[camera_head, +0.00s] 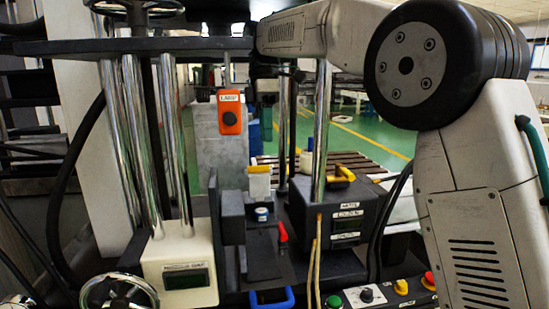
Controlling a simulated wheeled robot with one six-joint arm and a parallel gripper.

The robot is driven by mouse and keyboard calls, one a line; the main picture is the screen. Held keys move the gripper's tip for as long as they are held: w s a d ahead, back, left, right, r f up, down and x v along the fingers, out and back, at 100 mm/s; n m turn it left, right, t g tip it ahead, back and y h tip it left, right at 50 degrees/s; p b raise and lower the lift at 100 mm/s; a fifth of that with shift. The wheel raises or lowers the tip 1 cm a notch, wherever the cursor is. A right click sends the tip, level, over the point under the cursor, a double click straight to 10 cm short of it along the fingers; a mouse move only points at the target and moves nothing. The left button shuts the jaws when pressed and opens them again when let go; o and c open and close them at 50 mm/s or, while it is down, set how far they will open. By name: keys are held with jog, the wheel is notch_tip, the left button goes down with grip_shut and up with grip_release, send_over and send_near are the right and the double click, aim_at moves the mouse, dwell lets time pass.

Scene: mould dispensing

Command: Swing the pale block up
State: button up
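A small pale block with a yellow top (259,184) stands upright near the middle, behind the dark fixture. A larger cream housing with a small display (182,268) sits at the lower left, at the foot of the chrome posts. I cannot tell for certain which of the two is the pale block. My arm reaches in from the right along the top. My gripper (268,92) seems to hang below its end, dark and partly hidden, above and apart from the small block. Its fingers are too unclear to tell open from shut.
An orange labelled box (230,113) hangs from the dark top plate (140,46). Chrome posts (323,130) stand on both sides. A red lever (282,233), a blue handle (271,299), a dark labelled box (345,215) and a handwheel (118,292) crowd the lower part.

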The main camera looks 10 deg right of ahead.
send_over(259, 183)
jog(key=w+d, duration=0.2)
jog(key=x, duration=0.4)
jog(key=w+x, duration=0.1)
jog(key=x, duration=0.1)
jog(key=shift+w+d+f, duration=0.1)
jog(key=shift+d+f, duration=0.05)
jog(key=shift+f, duration=0.2)
